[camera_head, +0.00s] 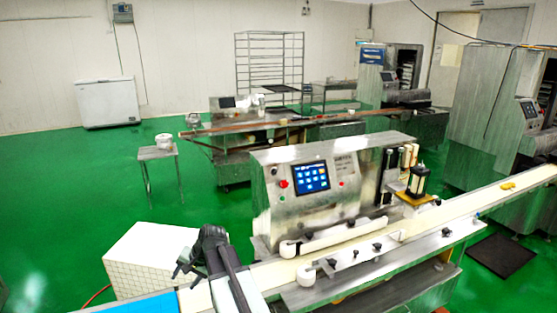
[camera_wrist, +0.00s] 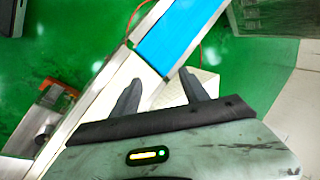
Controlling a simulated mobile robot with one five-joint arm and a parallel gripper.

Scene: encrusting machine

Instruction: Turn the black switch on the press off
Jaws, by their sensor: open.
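The press (camera_head: 325,200) is a steel machine with a blue touchscreen (camera_head: 311,178) in the head view. A small dark switch (camera_head: 274,171) sits on its front panel, left of the screen and above a red button (camera_head: 283,184). It is too small to tell its setting. My gripper (camera_head: 187,268) is in front of the press to the lower left, well apart from the panel. In the wrist view my gripper (camera_wrist: 160,86) has its two dark fingers spread, with nothing between them. The wrist view does not show the switch.
A white tiled block (camera_head: 145,258) stands behind my gripper. A small steel table (camera_head: 157,153) stands farther back. Green floor is free at left.

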